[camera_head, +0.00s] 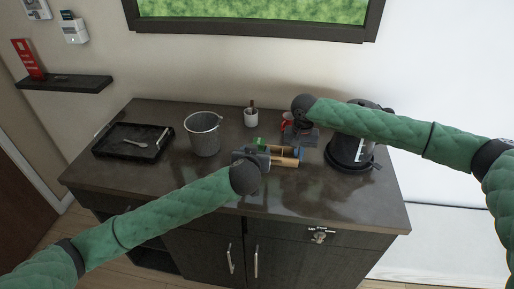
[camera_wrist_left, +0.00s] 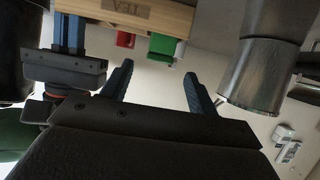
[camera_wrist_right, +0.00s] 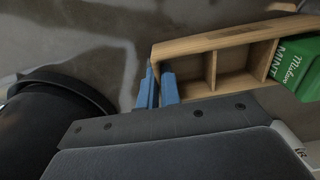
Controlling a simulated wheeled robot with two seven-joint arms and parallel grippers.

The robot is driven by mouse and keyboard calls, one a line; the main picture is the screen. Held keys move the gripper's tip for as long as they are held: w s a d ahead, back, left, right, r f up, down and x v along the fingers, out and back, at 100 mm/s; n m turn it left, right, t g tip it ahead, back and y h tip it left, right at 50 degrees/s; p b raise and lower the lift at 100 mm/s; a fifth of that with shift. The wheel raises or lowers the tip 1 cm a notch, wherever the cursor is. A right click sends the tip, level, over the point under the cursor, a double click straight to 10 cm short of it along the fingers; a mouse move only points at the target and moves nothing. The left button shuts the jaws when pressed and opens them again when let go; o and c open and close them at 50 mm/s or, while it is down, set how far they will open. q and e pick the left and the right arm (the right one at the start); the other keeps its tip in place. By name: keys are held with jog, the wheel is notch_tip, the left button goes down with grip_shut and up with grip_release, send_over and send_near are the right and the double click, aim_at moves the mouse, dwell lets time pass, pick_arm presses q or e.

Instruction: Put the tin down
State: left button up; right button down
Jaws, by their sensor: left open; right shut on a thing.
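The green mint tin (camera_wrist_right: 298,66) shows at the right end of the wooden tea box (camera_wrist_right: 215,48) in the right wrist view. In the left wrist view the tin (camera_wrist_left: 163,46) sticks out past the box. I cannot tell whether it stands in a compartment or behind the box. My right gripper (camera_wrist_right: 157,88) is shut on the box's end wall, one finger on each side. Two compartments near it are empty. My left gripper (camera_wrist_left: 158,92) is open and empty, close to the box and apart from the tin. In the head view the tin (camera_head: 261,142) is partly hidden.
A metal ice bucket (camera_head: 203,135) stands left of the box. A black tray (camera_head: 112,140) with a spoon is farther left. A cup (camera_head: 251,118) and a red mug (camera_head: 287,121) stand behind. A black kettle (camera_head: 348,150) is on the right. The counter's front (camera_head: 330,200) is clear.

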pick_arm(q)
jog(key=v, duration=0.7)
jog(key=shift+s, duration=0.15)
jog(key=shift+r, duration=0.1)
pick_arm(e)
jog(key=c, duration=1.5)
grip_release()
jog(key=shift+r, duration=0.1)
